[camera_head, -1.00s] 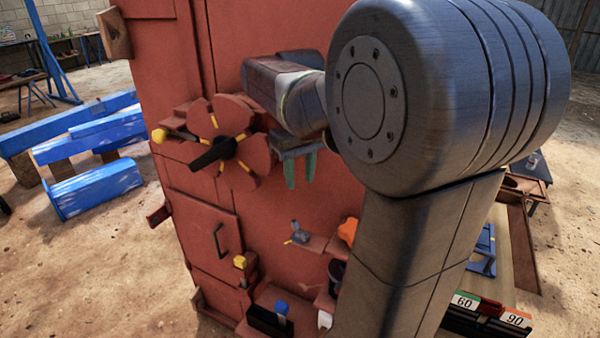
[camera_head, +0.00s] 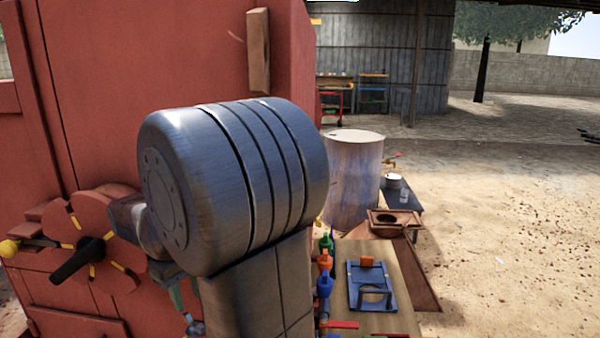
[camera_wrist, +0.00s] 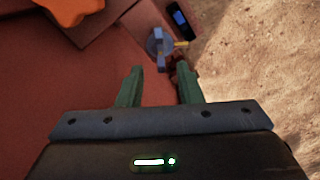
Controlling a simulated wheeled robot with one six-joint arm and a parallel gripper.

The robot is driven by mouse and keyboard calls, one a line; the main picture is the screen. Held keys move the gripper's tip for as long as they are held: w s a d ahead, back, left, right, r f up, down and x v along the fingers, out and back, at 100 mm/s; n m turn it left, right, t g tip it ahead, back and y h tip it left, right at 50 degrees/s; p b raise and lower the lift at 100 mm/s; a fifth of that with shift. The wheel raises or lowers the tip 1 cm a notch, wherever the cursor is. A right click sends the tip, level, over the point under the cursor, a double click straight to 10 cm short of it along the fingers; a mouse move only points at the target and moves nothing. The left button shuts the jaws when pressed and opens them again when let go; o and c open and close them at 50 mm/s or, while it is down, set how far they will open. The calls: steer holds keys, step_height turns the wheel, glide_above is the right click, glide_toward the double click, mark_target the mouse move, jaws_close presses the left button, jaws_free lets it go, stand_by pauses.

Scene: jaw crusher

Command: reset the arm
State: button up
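My gripper (camera_wrist: 160,88) shows in the wrist view with its two green fingers apart and nothing between them. In the head view my arm fills the middle and partly hides the gripper (camera_head: 180,300), which points down beside the red machine (camera_head: 140,110). A red flower-shaped wheel (camera_head: 110,225) with yellow marks and a black handle (camera_head: 78,262) is on the machine's face, left of my gripper. In the wrist view a small blue-grey part (camera_wrist: 158,45) lies beyond the fingertips, apart from them.
A wooden bench (camera_head: 400,322) with a blue tray (camera_head: 372,287) stands right of my arm. A large pale drum (camera_head: 353,180) is behind it. An orange part (camera_wrist: 70,8) is at the wrist view's upper left. Open sandy ground (camera_head: 510,230) lies to the right.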

step_height(320, 180, down, 6)
steer(key=shift+f, duration=0.1)
stand_by(0.6)
